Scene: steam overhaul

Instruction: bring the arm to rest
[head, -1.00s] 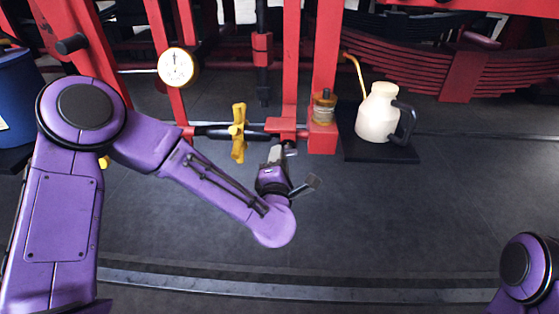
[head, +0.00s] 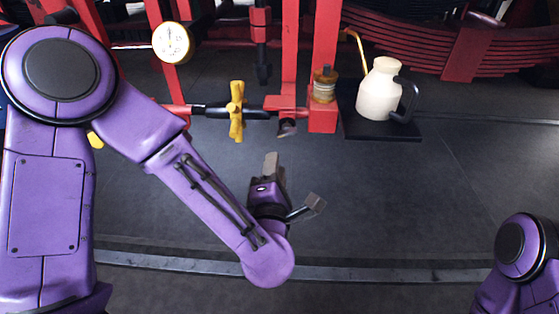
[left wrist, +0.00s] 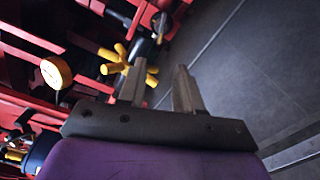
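My left arm reaches in from the left in the head view. Its left gripper (head: 271,165) points up the picture, over the dark floor, just below the red bracket and the short black fitting (head: 287,128) under it, and apart from both. The left wrist view shows its two grey fingers (left wrist: 160,80) spread apart, with nothing held between them. Part of my right arm shows at the lower right of the head view; its gripper is outside the picture.
A yellow cross handle (head: 237,111) sits on a black rod left of the bracket. A white gauge (head: 171,42), a small amber jar (head: 324,86) and a cream oil can (head: 379,92) on a black tray (head: 382,129) stand around the red frame. Floor (head: 400,200) to the right is clear.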

